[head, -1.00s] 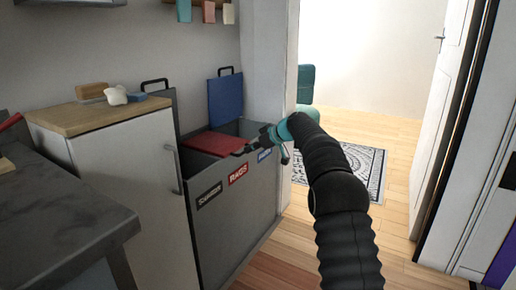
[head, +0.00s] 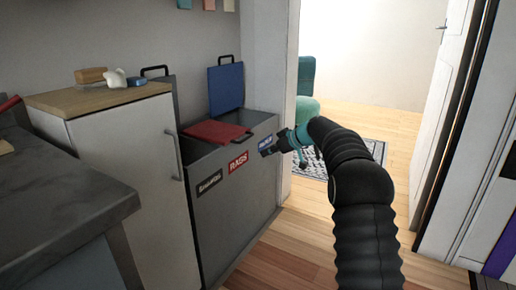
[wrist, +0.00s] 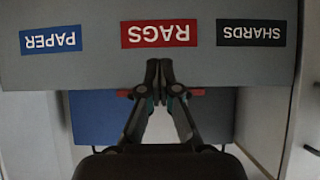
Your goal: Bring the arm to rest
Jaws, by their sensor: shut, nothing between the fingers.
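My gripper (head: 277,147) is at the end of my black-sleeved arm, in front of the right end of the grey sorting bin (head: 235,195) in the head view. In the wrist view my gripper (wrist: 160,72) has its fingertips together with nothing between them. Contact with the bin cannot be told. My arm is raised and reaches forward from the lower right.
The bin's blue lid (head: 226,88) stands open and its red lid (head: 215,132) lies flat. A white cabinet (head: 125,165) with a brush on top and a dark counter (head: 60,215) stand left. Wooden floor (head: 300,245) is free; a doorway with a rug lies beyond.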

